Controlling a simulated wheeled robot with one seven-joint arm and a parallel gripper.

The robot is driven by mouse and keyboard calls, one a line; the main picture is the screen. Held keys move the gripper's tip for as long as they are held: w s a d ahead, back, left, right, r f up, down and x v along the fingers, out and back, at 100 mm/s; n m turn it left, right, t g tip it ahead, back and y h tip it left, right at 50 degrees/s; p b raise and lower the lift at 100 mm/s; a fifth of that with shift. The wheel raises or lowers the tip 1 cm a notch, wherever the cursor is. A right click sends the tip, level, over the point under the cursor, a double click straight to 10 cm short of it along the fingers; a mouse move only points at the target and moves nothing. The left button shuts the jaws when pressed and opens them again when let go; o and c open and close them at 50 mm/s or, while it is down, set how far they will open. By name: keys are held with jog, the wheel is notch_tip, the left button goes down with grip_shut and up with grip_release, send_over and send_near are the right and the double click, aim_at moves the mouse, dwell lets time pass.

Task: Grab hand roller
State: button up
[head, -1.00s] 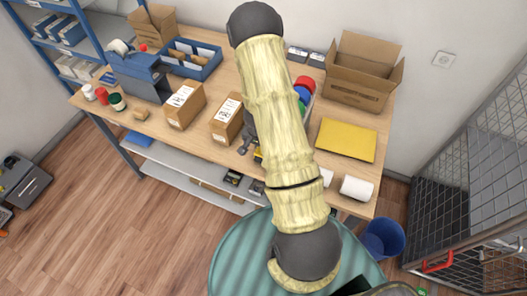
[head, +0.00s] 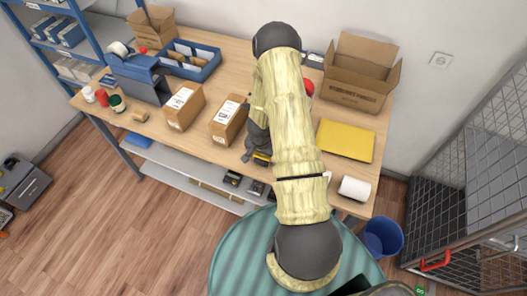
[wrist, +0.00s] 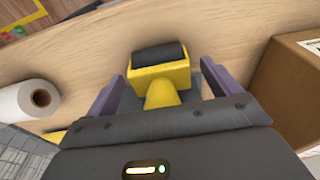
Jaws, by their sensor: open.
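The hand roller has a black roller and a yellow frame and handle. In the wrist view the hand roller (wrist: 160,74) lies on the wooden counter, straight ahead between the two fingers of my gripper (wrist: 161,84). The fingers are open, one on each side of the yellow part, with a gap showing beside it. The lower end of the handle is hidden by my gripper body. In the head view a small yellow and black patch, apparently the roller (head: 262,158), shows near the counter's front edge, mostly covered by my arm.
A labelled cardboard parcel (wrist: 292,85) stands close on the right in the wrist view, also in the head view (head: 228,124). A white paper roll (wrist: 27,100) lies to the left. A yellow envelope (head: 346,141) and an open carton (head: 357,78) are at the counter's right.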

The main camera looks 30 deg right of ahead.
dwell(0.4)
jog(key=c, duration=1.1)
jog(key=shift+c, duration=0.2)
jog(key=shift+r, duration=0.1)
notch_tip(320, 180, up, 18)
jog(key=p, duration=0.2)
